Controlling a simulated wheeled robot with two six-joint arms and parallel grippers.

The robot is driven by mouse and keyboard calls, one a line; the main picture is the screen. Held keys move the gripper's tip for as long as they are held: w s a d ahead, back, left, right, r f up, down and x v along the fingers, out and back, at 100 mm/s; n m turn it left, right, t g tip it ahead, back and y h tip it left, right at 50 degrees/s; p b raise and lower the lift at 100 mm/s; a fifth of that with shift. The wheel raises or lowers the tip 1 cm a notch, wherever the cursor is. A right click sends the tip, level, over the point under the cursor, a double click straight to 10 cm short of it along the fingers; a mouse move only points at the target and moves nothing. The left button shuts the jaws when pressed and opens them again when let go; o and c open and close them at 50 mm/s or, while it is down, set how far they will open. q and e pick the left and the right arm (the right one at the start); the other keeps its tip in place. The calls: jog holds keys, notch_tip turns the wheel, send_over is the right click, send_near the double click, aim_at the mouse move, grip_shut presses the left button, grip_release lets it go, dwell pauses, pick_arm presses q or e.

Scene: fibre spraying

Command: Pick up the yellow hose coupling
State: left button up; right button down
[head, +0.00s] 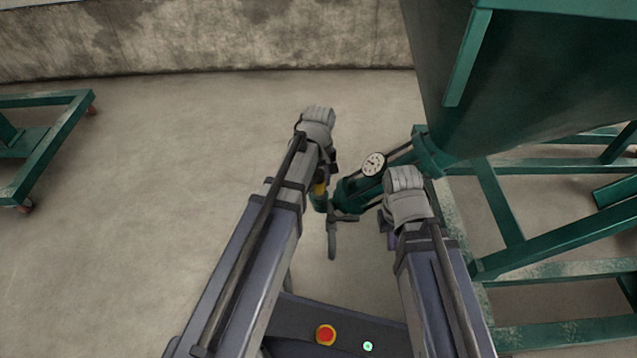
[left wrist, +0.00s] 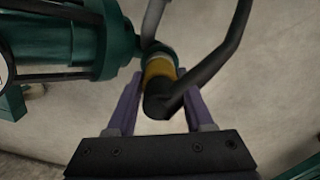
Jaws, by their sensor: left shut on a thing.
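The yellow hose coupling (left wrist: 160,68) is a short yellow band at the end of a black hose (left wrist: 212,68) in the left wrist view. It lies between the purple fingers of my left gripper (left wrist: 161,80), which is shut on it. Its far end meets a green fitting at the end of the green pump body (left wrist: 60,45); I cannot tell whether they are joined. In the head view a bit of the coupling (head: 319,189) shows beside my left gripper (head: 325,176). My right gripper (head: 389,238) is mostly hidden behind its wrist, right of the pump.
A round white gauge (head: 373,164) sits on the pump, between my two wrists. A large green hopper (head: 510,100) and its green frame (head: 500,200) fill the right side. A green wheeled frame (head: 45,150) stands at the left. The floor between is clear up to the concrete wall (head: 200,40).

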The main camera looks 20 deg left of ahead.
pick_arm(q)
grip_shut()
jog(key=shift+r, duration=0.15)
notch_tip(320, 180, up, 10)
jog(key=p, duration=1)
